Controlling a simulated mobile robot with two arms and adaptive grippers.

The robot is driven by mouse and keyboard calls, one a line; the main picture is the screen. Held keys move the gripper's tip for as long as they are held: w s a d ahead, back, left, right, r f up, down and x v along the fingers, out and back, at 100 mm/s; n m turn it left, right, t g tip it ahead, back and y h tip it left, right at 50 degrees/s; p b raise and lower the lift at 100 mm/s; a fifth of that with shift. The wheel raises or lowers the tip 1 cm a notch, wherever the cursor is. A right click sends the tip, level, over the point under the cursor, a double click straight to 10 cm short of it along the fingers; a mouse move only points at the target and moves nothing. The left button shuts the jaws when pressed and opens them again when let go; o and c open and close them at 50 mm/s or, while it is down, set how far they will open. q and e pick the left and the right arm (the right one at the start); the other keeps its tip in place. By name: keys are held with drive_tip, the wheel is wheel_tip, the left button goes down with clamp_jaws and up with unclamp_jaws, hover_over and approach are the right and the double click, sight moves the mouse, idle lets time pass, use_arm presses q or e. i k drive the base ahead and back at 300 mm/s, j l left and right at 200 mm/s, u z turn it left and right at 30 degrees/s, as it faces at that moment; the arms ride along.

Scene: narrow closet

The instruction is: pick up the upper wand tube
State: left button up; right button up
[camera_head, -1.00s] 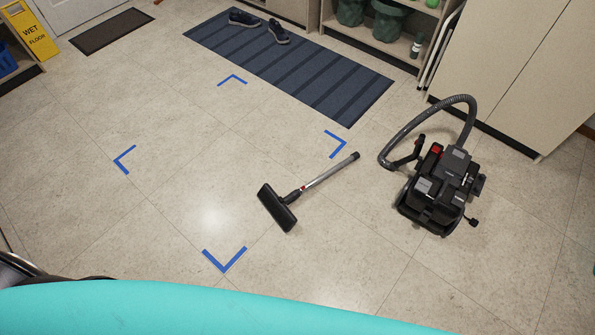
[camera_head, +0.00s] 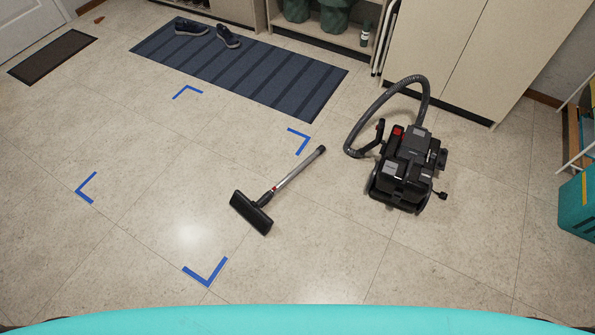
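A silver wand tube (camera_head: 298,170) with a black upper end lies on the tiled floor near the middle of the head view. Its lower end joins a black floor head (camera_head: 251,213), with a small red mark near the joint. I cannot tell whether this is the upper tube, and I see no separate second tube. A black canister vacuum (camera_head: 407,172) stands to the right of it. Its grey ribbed hose (camera_head: 378,101) loops up and left and ends in a black handle (camera_head: 379,136), apart from the tube. Neither of my grippers is in view.
Blue tape corners (camera_head: 207,272) mark a floor area left of the tube. A striped blue mat (camera_head: 245,70) with shoes (camera_head: 190,26) lies behind. A tall cabinet (camera_head: 470,55) stands at back right, a teal box (camera_head: 578,207) at the right edge. The front floor is clear.

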sight(321, 149)
drive_tip(key=i+l+u, duration=0.3)
drive_tip(key=i, duration=0.25)
drive_tip(key=i+l+u, duration=0.25)
drive_tip(key=i+l, duration=0.3)
